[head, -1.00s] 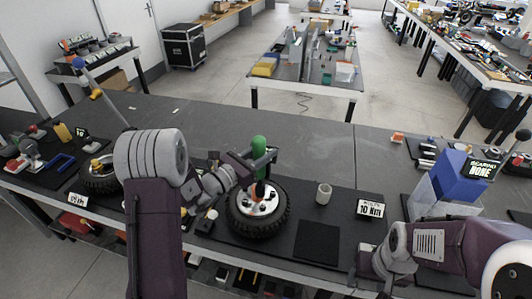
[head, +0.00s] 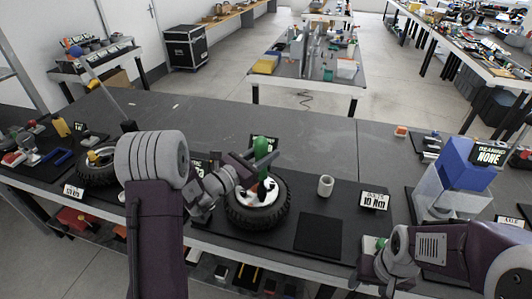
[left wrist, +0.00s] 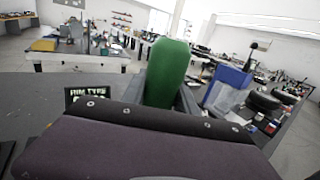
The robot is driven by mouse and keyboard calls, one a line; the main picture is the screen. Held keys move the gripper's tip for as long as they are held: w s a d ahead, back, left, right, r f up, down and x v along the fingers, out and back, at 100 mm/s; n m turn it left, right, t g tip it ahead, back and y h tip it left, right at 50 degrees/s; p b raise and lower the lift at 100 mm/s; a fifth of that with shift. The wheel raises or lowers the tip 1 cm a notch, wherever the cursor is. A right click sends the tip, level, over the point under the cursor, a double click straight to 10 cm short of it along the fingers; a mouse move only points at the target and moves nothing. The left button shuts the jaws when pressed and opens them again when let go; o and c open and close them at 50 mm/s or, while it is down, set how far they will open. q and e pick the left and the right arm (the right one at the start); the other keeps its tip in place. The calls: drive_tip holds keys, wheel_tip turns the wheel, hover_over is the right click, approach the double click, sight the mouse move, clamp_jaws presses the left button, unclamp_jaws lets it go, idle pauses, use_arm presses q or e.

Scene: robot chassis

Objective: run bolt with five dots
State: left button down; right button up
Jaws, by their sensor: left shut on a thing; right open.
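A wheel with a black tyre and a pale hub (head: 257,206) lies flat on the bench's dark mat. My left gripper (head: 263,161) is shut on a green-handled tool (head: 264,145), held roughly upright over the hub. The green handle also shows in the left wrist view (left wrist: 167,74), above the gripper body. The tool's lower end is partly hidden by the gripper, so I cannot tell whether it touches a bolt. No dots are readable on the hub. My right gripper (head: 372,274) is open at the lower right, low over the bench's front, its fingertips unclear.
A pale cup (head: 325,186) and a black square pad (head: 318,234) lie right of the wheel. Another wheel (head: 98,165) lies at the left. The bench's back middle is clear.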

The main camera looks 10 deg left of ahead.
use_arm(q)
drive_tip(key=shift+s+d+f+b, duration=0.1)
drive_tip(key=shift+s+f+b, duration=0.05)
drive_tip(key=shift+f+b, duration=0.15)
idle(0.9)
